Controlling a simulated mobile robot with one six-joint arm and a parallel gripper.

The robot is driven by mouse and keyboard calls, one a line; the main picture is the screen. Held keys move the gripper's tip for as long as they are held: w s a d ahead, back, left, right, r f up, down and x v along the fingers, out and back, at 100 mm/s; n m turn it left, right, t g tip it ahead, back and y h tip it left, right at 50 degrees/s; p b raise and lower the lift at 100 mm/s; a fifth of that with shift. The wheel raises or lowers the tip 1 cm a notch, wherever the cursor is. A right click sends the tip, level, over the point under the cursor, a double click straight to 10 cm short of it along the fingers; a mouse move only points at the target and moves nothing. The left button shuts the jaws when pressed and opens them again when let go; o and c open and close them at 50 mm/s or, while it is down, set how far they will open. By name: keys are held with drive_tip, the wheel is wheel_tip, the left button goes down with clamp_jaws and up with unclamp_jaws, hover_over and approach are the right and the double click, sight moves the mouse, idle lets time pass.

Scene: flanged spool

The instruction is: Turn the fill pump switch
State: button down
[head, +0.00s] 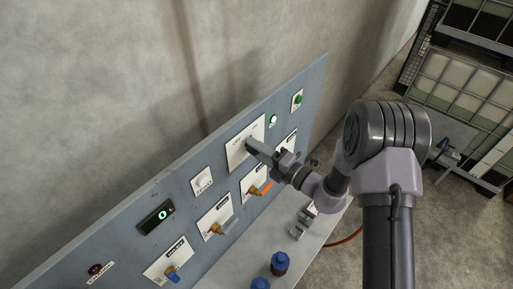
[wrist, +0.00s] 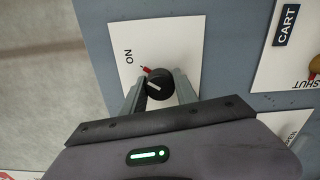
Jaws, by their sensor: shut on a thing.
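The switch is a round black knob (wrist: 159,83) with a white pointer line, on a white plate (wrist: 118,40) marked ON at the left in the wrist view. A small red mark sits beside the knob's upper left. My gripper (wrist: 158,92) has one finger on each side of the knob and is shut on it. In the head view my gripper (head: 262,151) reaches the large white plate (head: 238,150) on the blue-grey panel and hides the knob. The plate's name and any other position label cannot be read.
The panel (head: 190,165) also carries a white dial (head: 202,182), a display (head: 156,217) and several valve handles, one orange (head: 262,189), below my gripper. Blue-capped bottles (head: 279,263) stand on the ledge.

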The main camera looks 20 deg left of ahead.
drive_tip(key=c, duration=0.9)
unclamp_jaws()
drive_tip(key=shift+c, duration=0.2)
drive_tip(key=shift+d, duration=0.1)
drive_tip(key=b+v, duration=0.4)
drive_tip(key=v, duration=1.3)
